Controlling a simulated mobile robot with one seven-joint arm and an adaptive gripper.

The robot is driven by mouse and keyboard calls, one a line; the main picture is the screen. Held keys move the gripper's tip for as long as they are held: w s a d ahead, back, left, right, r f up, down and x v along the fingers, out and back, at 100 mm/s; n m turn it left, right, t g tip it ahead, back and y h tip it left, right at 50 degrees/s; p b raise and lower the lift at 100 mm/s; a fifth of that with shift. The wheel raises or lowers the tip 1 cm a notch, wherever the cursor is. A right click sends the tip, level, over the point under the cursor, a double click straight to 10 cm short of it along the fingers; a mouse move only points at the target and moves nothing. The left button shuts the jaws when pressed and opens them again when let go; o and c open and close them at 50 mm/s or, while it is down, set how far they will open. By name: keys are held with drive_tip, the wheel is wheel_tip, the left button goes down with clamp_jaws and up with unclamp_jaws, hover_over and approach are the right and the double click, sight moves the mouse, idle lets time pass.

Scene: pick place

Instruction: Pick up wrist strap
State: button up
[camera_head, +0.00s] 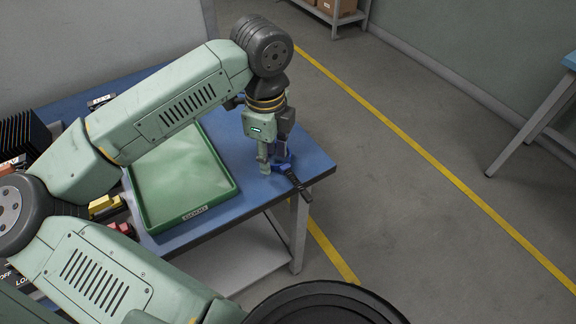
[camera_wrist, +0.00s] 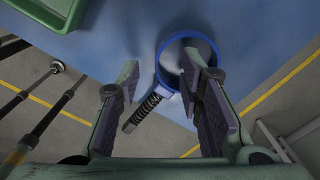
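The wrist strap has a blue band (camera_wrist: 213,45) and a black ribbed part (camera_wrist: 141,114). It is at the blue table's front right corner; in the head view its dark end (camera_head: 302,191) reaches over the edge. My gripper (camera_head: 274,162) points down at the strap, with its fingers apart. In the wrist view my open gripper (camera_wrist: 161,68) has the strap's blue joint and ribbed part between its fingers. The right finger overlaps the band and hides part of it. I cannot tell whether the fingers touch the strap.
A green tray (camera_head: 232,192) lies on the blue table (camera_head: 310,158) left of my gripper. A black rack (camera_head: 28,133) and small items stand at the far left. Open floor with yellow lines lies to the right.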

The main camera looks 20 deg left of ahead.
drive_tip(key=shift+f, duration=0.85)
drive_tip(key=shift+c, duration=0.3)
clamp_jaws()
